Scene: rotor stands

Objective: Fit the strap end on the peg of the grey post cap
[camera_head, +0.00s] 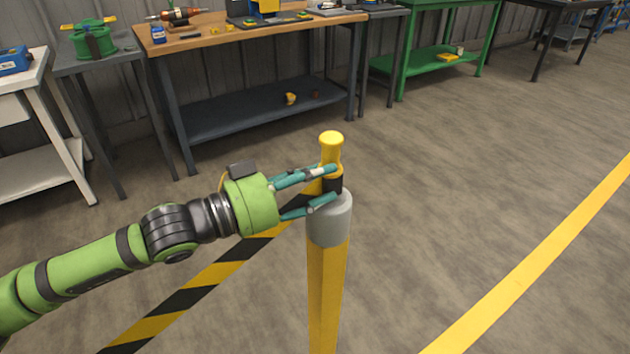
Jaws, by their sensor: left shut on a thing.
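A yellow post (328,290) with a grey post cap (331,224) stands upright in the middle. The yellow peg (331,144) with a rounded knob rises from the cap. A black-and-yellow striped strap (215,273) runs from the lower left up to the peg. Its black and yellow strap end (335,184) is at the lower part of the peg, just above the cap. I cannot tell whether it encircles the peg or is only beside it. My left gripper (327,185) comes from the left, its teal fingers shut on the strap end. My right gripper is not in view.
A wooden-topped workbench (250,36) with tools stands behind, beside a grey table (98,62) and a white one (30,78) at left. A green bench (440,55) stands at back right. A yellow line (550,250) marks the floor; floor right of the post is clear.

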